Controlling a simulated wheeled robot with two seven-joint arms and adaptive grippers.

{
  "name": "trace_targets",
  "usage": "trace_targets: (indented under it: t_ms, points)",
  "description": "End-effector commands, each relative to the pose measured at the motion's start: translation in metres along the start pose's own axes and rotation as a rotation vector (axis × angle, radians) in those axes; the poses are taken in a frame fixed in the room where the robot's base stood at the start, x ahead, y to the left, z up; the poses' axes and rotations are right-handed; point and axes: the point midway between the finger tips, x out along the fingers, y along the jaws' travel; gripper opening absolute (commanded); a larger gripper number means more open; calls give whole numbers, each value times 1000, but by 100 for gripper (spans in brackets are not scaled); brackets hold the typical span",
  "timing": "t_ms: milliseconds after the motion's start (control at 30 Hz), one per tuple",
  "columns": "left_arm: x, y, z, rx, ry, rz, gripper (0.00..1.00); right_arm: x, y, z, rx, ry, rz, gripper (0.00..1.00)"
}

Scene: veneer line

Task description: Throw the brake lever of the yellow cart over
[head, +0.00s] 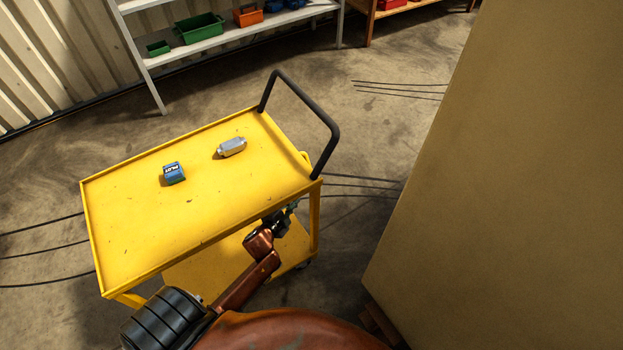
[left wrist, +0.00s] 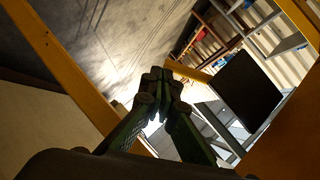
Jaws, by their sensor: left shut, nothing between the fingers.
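The yellow cart (head: 130,235) stands in front of me, with a black push handle (head: 333,128) at its right end. My left gripper (head: 290,209) is low at the cart's near right corner, beside the corner post and below the top tray. In the left wrist view its green fingers (left wrist: 161,76) are shut and empty. Beyond and right of the fingertips there, a short yellow bar (left wrist: 186,71) meets a dark block (left wrist: 248,90). These may be the brake lever and its grip, but I cannot tell for sure. My right gripper is out of view.
A blue box (head: 174,173) and a silver metal part (head: 232,147) lie on the cart's top. A large tan panel (head: 510,190) stands close on the right. A grey shelf (head: 240,33) with bins is at the back. Dark cables (head: 400,88) lie on the floor.

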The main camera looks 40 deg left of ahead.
Motion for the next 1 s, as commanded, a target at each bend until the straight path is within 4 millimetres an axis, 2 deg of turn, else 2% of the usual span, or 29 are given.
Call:
trace_targets:
  t_ms: [33,100,200,567,733,1000]
  points:
    - [1,-16,-12,25,22,-32,0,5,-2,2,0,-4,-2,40]
    - [-1,-35,-24,51,42,-64,0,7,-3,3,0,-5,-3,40]
    - [-3,-47,-32,68,54,-84,0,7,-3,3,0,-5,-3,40]
    - [0,-47,-33,67,55,-85,0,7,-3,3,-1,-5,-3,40]
    - [19,-48,-33,67,55,-85,0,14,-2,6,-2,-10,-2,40]
    - [68,-50,-35,67,55,-84,0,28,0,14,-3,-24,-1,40]
